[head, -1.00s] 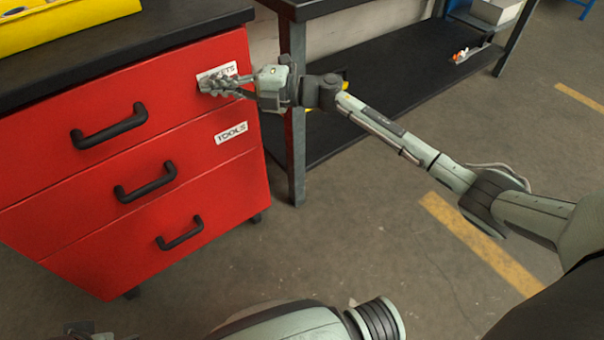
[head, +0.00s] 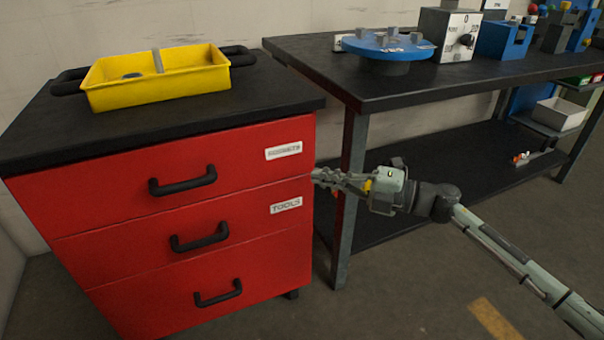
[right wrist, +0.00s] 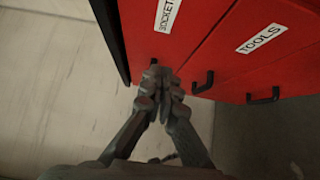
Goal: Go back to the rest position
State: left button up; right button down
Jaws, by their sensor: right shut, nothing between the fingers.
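My right gripper (head: 326,178) is shut and empty. In the head view it shows just right of the red drawer cabinet's (head: 120,262) front corner, level with the gap between the labels SOCKETS and TOOLS. In the right wrist view my right gripper (right wrist: 160,88) points toward the red cabinet (right wrist: 215,40), its fingers together. I cannot tell whether the fingertips touch the cabinet. The cabinet's drawers look closed. My left gripper is not in either view.
A yellow tray (head: 97,100) stands on the cabinet's black top. A dark workbench (head: 345,82) at the right carries a blue round fixture (head: 362,48) and a white-faced box (head: 459,35). Its lower shelf (head: 490,150) and legs lie behind my right arm. Open floor lies in front.

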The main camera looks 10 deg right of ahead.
jog(key=s+d+f+m+t+h+p, duration=0.1)
jog(key=s+d+f+m+t+h, duration=0.15)
jog(key=d+f+m+h, duration=0.65)
jog(key=s+d+f+m+t+h+p, duration=0.1)
jog(key=d+f+m+t+h, duration=0.5)
jog(key=m, duration=0.7)
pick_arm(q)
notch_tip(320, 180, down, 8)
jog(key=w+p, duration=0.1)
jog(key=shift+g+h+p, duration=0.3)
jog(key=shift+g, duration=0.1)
pick_arm(e)
jog(key=s+f+m+g, duration=0.2)
jog(key=s+f+g, duration=0.2)
jog(key=s, duration=0.5)
jog(key=s+f+m+g+h, duration=0.1)
jog(key=s+f+m+g, duration=0.1)
jog(key=s+f+g, duration=0.3)
jog(key=s+f+m+g+h, duration=0.1)
jog(key=s+f+g, duration=0.3)
jog(key=s, duration=0.8)
jog(key=shift+s+a+f+m+g, duration=0.35)
jog(key=shift+f+m, duration=0.1)
jog(key=shift+m, duration=0.45)
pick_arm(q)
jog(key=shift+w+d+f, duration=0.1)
